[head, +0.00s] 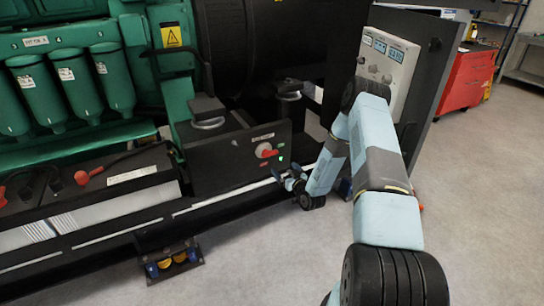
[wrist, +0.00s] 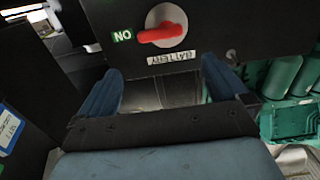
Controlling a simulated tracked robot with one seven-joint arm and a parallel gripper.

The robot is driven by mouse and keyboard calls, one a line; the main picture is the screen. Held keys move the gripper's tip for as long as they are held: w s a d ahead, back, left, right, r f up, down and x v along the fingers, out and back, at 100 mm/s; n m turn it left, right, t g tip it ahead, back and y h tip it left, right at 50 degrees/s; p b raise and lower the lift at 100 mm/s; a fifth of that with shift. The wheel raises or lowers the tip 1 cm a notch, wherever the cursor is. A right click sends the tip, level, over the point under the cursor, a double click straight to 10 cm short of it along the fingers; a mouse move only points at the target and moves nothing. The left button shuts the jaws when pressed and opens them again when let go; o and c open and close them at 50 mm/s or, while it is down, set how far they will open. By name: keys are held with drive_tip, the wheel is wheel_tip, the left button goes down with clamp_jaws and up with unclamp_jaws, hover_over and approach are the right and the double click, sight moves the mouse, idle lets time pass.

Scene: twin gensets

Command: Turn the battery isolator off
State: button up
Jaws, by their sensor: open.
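The battery isolator is a red rotary handle on a round pale base, on the front of a black box (head: 225,165). In the head view the red handle (head: 266,152) points right, toward a small green label. In the wrist view, which is upside down, the handle (wrist: 160,35) lies nearly level, its narrow end toward the green ON label (wrist: 122,36). A BATTERY plate (wrist: 171,58) sits beside it. My gripper (head: 288,181) is open and empty, just right of and below the isolator. Its blue fingers (wrist: 163,80) are spread apart, and the handle lies beyond them, untouched.
Batteries with red terminal covers (head: 90,175) lie left of the box. A grey control panel (head: 387,70) on a dark cabinet stands behind my arm at the right. A low bracket with yellow parts (head: 172,262) sits on the floor. Open floor lies in front and right.

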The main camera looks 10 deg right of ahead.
sight(271, 155)
drive_tip(key=x, duration=1.4)
drive_tip(key=shift+s, duration=0.1)
drive_tip(key=shift+c, duration=0.2)
drive_tip(key=c, duration=0.6)
drive_tip(key=shift+o, duration=0.2)
drive_tip(key=shift+f, duration=0.1)
